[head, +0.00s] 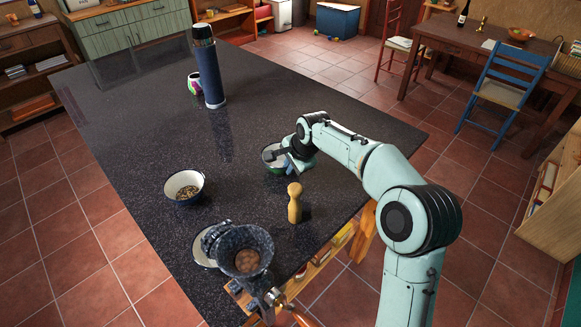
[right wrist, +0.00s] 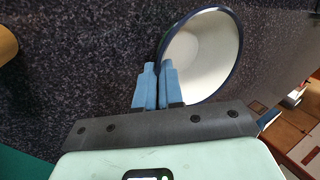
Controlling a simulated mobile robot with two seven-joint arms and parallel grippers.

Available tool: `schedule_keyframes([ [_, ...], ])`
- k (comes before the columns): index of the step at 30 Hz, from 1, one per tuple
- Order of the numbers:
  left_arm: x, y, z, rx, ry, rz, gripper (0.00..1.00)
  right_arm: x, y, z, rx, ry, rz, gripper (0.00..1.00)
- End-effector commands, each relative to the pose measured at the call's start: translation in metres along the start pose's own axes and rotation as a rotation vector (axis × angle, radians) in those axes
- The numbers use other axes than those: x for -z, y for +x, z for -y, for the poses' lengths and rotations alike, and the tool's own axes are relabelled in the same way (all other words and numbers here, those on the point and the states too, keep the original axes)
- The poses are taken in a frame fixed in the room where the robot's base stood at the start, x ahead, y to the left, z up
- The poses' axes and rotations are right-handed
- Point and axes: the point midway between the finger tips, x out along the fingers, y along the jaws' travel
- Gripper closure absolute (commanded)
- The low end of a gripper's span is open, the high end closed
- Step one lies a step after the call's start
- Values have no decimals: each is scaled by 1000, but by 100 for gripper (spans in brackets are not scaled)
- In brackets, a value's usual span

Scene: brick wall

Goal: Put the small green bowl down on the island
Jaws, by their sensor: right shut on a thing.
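The small green bowl (head: 271,165) has a white inside and a dark rim, and is over the right part of the dark speckled island (head: 150,120). My right gripper (head: 284,153) is shut on its rim. In the right wrist view the blue fingertips (right wrist: 158,70) pinch the near edge of the bowl (right wrist: 207,50), and its white inside faces the camera. The gripper hides part of the bowl in the head view. I cannot tell whether the bowl's base touches the island top. My left gripper is not in view.
A wooden mill (head: 295,205) stands close in front of the bowl. A white bowl with brown bits (head: 184,186) is to the left. A grinder (head: 245,250) stands at the near edge. A blue flask (head: 209,75) and a colourful mug (head: 194,84) stand farther back. The middle is clear.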

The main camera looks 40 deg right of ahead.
Motion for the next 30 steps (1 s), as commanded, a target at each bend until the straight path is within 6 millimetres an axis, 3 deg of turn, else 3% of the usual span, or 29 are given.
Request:
schedule_keyframes([
  [11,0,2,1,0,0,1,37,0,4,-1,1,-1,0,100],
  [12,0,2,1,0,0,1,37,0,3,-1,0,0,1,83],
  [14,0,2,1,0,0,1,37,0,3,-1,0,0,1,68],
  [23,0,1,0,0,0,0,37,0,2,-1,0,0,0,68],
  [30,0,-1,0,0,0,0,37,0,-29,1,4,-1,-3,68],
])
